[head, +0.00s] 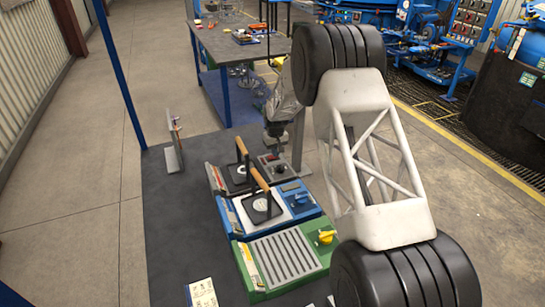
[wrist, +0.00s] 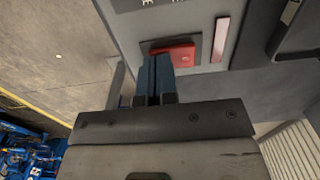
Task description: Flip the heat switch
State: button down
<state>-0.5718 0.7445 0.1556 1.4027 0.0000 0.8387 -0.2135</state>
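The switch looks to be the red rocker (wrist: 180,54) set in a dark frame on a grey panel (wrist: 221,18) in the wrist view. In the head view a grey control box (head: 287,170) stands at the back of the dark table, under my gripper (head: 274,149). In the wrist view my gripper (wrist: 154,62) has its two blue fingers together, with nothing seen between them. The fingertips overlap the left end of the red rocker. I cannot tell whether they touch it. The fingers hide part of the frame.
On the dark table (head: 180,240) are a green unit (head: 244,258) with a slotted plate and yellow knob, and units with wooden-handled levers (head: 258,177). An upright panel (head: 174,150) stands at left. A blue-legged workbench (head: 220,46) is behind. The table's left side is mostly clear.

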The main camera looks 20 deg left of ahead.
jog(key=shift+r, duration=3.45)
